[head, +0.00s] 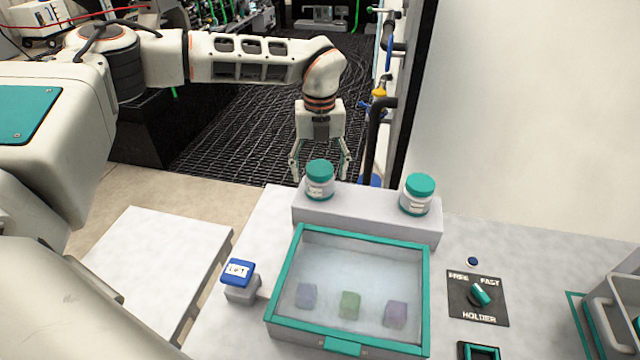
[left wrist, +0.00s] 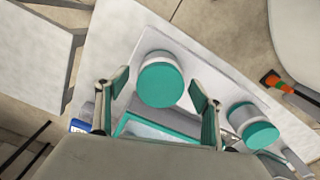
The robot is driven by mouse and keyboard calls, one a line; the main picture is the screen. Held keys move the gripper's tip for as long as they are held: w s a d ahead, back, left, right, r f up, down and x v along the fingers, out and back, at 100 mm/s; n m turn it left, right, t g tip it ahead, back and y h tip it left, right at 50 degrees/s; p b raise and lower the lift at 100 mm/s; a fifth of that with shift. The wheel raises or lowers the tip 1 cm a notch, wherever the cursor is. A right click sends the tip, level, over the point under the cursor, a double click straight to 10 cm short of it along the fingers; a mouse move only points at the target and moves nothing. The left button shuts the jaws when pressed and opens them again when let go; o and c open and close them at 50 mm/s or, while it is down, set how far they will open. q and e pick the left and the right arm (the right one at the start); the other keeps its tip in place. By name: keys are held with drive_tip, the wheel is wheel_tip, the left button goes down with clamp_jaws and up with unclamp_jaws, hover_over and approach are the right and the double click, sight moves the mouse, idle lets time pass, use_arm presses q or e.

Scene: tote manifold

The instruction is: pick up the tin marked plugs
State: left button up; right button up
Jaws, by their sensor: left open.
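Two white tins with teal lids stand upright on a raised white ledge (head: 368,217). One is the left tin (head: 319,190), the other the right tin (head: 416,203). Both have labels, but the print is too small to read, so I cannot tell which is marked plugs. My left gripper (head: 320,172) is open and points down behind the left tin, a finger to each side of it in the picture. In the left wrist view the left tin (left wrist: 160,82) shows between the open fingers, and the right tin (left wrist: 254,127) is to the right. My right gripper is not in view.
A teal-framed clear box (head: 348,340) with several coloured blocks stands in front of the ledge. A blue LIFT button (head: 238,272) is left of it. A HOLDER knob panel (head: 478,297) and a grey bin (head: 612,315) are to the right. A dark pipe (head: 376,140) rises behind the ledge.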

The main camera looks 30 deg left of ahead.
use_arm(q)
drive_tip(key=c, duration=1.2)
